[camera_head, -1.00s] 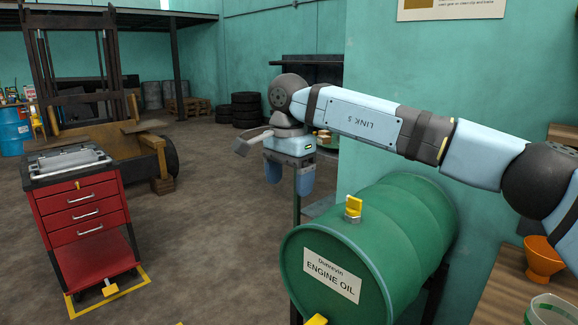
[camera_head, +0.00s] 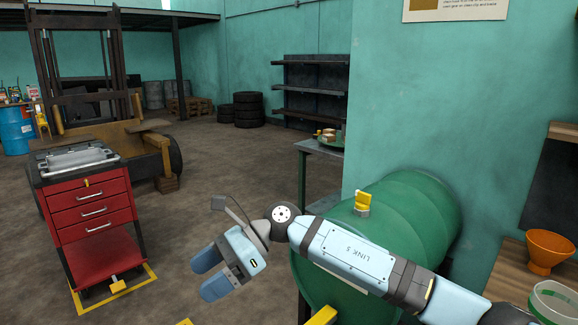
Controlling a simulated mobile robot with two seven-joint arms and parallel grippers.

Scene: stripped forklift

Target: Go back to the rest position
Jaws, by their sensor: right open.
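My right gripper (camera_head: 209,274) is in the lower middle of the head view, with its arm coming in from the lower right. Its two blue fingers are apart and nothing is between them. It hangs over the floor, to the left of the green oil drum (camera_head: 415,215) in the picture. My left gripper is not in view.
A red tool cart (camera_head: 92,215) stands at the left inside a yellow floor marking. The stripped forklift (camera_head: 95,110) is behind it. An orange funnel (camera_head: 549,250) stands on a wooden bench at the right. Open floor (camera_head: 235,165) lies in the middle.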

